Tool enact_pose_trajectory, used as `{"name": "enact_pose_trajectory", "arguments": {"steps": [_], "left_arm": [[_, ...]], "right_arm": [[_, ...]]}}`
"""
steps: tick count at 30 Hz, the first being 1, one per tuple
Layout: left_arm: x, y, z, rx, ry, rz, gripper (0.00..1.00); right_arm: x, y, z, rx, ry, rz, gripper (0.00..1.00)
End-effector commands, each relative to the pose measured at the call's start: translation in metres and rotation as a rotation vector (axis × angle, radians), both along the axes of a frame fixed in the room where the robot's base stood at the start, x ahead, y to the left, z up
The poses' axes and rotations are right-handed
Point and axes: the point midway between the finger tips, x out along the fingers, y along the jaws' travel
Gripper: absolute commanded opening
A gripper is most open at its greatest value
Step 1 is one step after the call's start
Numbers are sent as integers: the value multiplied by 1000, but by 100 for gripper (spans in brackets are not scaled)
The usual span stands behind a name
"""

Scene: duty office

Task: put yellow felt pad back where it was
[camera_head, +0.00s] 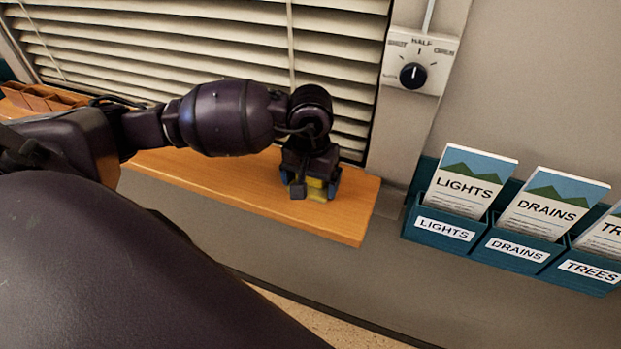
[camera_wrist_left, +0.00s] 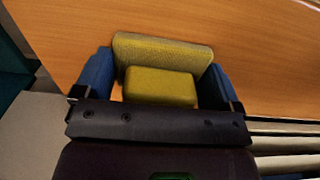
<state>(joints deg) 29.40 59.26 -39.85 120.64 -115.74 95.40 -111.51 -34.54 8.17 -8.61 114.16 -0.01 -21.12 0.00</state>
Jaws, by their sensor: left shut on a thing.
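The yellow felt pad (camera_wrist_left: 163,50) shows in the left wrist view as a wide, textured olive-yellow slab with a smaller, smoother yellow block (camera_wrist_left: 160,87) in front of it. My left gripper (camera_head: 311,186) is shut on it, with a blue finger at each side. In the head view a bit of the yellow pad (camera_head: 316,190) shows between the fingers, near the right end of the wooden sill (camera_head: 352,207). I cannot tell whether the pad touches the sill. My right gripper is not in view.
Closed blinds (camera_head: 190,45) stand behind the sill. A rotary knob (camera_head: 412,76) is on the wall at upper right. Teal leaflet holders (camera_head: 446,227) hang right of the sill. A brown divided tray (camera_head: 40,97) sits at the far left. The sill's right end is bare.

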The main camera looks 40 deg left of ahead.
Motion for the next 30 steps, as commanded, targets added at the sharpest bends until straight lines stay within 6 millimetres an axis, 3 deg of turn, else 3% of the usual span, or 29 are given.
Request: {"name": "enact_pose_trajectory", "arguments": {"steps": [12,13,15,25,30], "left_arm": [[0,0,-4,1,0,0,67],[0,0,-3,1,0,0,94],[0,0,-3,1,0,0,100],[0,0,2,0,0,0,100],[1,0,25,2,-5,-2,100]], "right_arm": [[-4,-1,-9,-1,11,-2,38],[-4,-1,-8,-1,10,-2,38],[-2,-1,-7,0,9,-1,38],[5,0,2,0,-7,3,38],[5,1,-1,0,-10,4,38]]}}
